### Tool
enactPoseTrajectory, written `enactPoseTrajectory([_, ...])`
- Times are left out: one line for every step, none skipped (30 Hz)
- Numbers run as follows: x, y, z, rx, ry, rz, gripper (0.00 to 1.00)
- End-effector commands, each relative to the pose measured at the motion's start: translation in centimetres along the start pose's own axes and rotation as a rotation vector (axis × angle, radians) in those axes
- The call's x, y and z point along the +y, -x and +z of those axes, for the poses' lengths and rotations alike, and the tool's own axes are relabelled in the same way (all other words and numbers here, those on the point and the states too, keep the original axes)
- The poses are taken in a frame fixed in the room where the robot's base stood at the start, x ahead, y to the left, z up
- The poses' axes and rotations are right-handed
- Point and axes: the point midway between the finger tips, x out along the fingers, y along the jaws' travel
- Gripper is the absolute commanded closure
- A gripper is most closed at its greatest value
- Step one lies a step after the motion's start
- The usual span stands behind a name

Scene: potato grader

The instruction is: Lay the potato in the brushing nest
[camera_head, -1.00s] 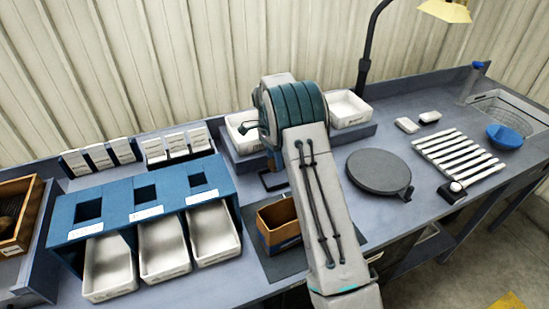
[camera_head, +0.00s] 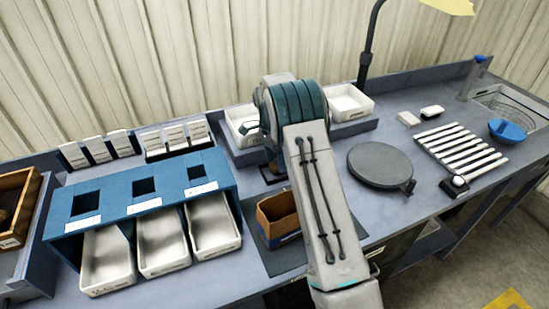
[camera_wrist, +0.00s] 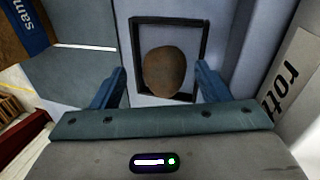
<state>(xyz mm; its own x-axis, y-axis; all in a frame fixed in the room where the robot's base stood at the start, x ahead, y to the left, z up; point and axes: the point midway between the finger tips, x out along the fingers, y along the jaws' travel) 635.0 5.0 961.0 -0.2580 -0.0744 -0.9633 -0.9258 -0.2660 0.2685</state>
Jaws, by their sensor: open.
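A brown, oval potato (camera_wrist: 168,72) shows in the wrist view, within the outline of a square black frame (camera_wrist: 203,45) that looks like the brushing nest. I cannot tell how it is supported. My gripper (camera_wrist: 160,85) is open, one blue finger to the left and one to the right of the potato, both with a visible gap to it. In the head view my arm hides the gripper and the potato. Part of a dark stand (camera_head: 271,175) shows just left of my arm there.
A brown box (camera_head: 279,218) with a blue label stands near my arm. White bins (camera_head: 216,225) sit under a blue sorting rack (camera_head: 143,191) at left. White trays (camera_head: 350,103) stand behind. A round dark plate (camera_head: 380,165) and a slatted rack (camera_head: 461,150) lie at right.

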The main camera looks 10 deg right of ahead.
Motion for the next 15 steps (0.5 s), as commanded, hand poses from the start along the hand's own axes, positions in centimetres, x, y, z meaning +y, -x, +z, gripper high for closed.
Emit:
enactPoseTrajectory([0.0, 0.1, 0.0, 0.0, 0.0, 0.0, 0.31])
enactPoseTrajectory([0.0, 0.2, 0.0, 0.0, 0.0, 0.0, 0.31])
enactPoseTrajectory([-0.1, 0.4, 0.0, 0.0, 0.0, -0.001, 0.31])
enactPoseTrajectory([-0.1, 0.7, 0.0, 0.001, 0.0, -0.002, 0.31])
enactPoseTrajectory([-0.1, 1.0, 0.0, 0.001, 0.0, -0.004, 0.31])
enactPoseTrajectory([-0.1, 1.6, 0.0, 0.001, 0.0, -0.003, 0.31])
enactPoseTrajectory([-0.1, 2.0, 0.0, 0.001, 0.0, -0.004, 0.31])
enactPoseTrajectory([-0.1, 2.6, 0.0, 0.002, 0.001, -0.005, 0.31])
enactPoseTrajectory([-0.2, 3.5, 0.0, 0.002, 0.001, -0.005, 0.31])
enactPoseTrajectory([-0.2, 4.2, 0.0, 0.002, 0.001, -0.006, 0.31])
enactPoseTrajectory([-0.2, 4.9, 0.0, 0.002, 0.001, -0.006, 0.31])
enactPoseTrajectory([-0.1, 5.9, 0.0, 0.002, 0.001, -0.006, 0.31])
enactPoseTrajectory([-0.2, 6.6, 0.0, 0.002, 0.001, -0.006, 0.31])
enactPoseTrajectory([-0.2, 7.3, 0.0, 0.002, 0.001, -0.006, 0.31])
enactPoseTrajectory([-0.1, 8.2, 0.0, 0.002, 0.001, -0.005, 0.31])
